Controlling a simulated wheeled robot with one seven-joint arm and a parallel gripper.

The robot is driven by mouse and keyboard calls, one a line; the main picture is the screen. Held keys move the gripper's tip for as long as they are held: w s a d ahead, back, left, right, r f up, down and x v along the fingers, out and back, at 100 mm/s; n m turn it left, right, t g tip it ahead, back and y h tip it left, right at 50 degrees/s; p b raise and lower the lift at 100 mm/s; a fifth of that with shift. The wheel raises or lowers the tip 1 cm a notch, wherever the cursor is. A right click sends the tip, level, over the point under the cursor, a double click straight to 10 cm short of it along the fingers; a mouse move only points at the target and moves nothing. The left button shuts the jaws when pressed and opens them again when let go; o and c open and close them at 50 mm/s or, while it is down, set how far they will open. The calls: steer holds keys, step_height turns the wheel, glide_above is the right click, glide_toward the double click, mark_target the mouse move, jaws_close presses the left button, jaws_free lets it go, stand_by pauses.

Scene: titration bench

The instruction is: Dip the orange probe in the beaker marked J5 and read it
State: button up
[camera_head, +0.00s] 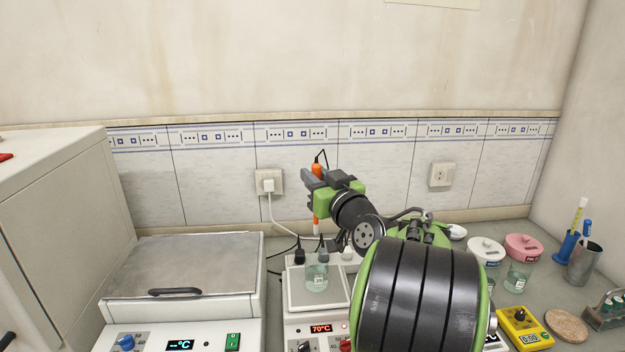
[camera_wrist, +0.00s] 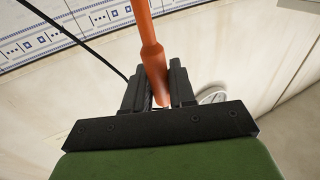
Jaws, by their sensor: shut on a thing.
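My gripper (camera_head: 314,177) is shut on the orange probe (camera_head: 316,226) and holds it upright, with a dark cable from its top. In the wrist view the probe (camera_wrist: 148,40) sits between the two black fingers (camera_wrist: 158,92). The probe's lower part hangs above a glass beaker (camera_head: 317,279) with pale liquid on the hotplate (camera_head: 301,295); whether the tip is inside the rim is unclear. Another beaker (camera_head: 517,279) with pale liquid stands at right. Both beakers carry small labels, too small to read, so I cannot tell which is J5.
The hotplate display shows 70°C. Dark and white plugs or probes (camera_head: 300,256) stand behind its plate. A lidded white bath (camera_head: 184,268) is at left. My arm hides the bench between.

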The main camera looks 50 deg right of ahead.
steer(key=b, duration=0.5)
glide_above(316, 233)
steer(key=shift+w+d+f, duration=0.1)
steer(key=shift+d+f, duration=0.05)
steer(key=shift+f, duration=1.65)
steer(key=shift+w+d+f, duration=0.1)
steer(key=shift+d+f, duration=0.05)
steer(key=shift+f, duration=1.6)
step_height(316, 233, down, 6)
steer(key=b, duration=0.7)
steer(key=shift+b, duration=0.3)
stand_by(2.6)
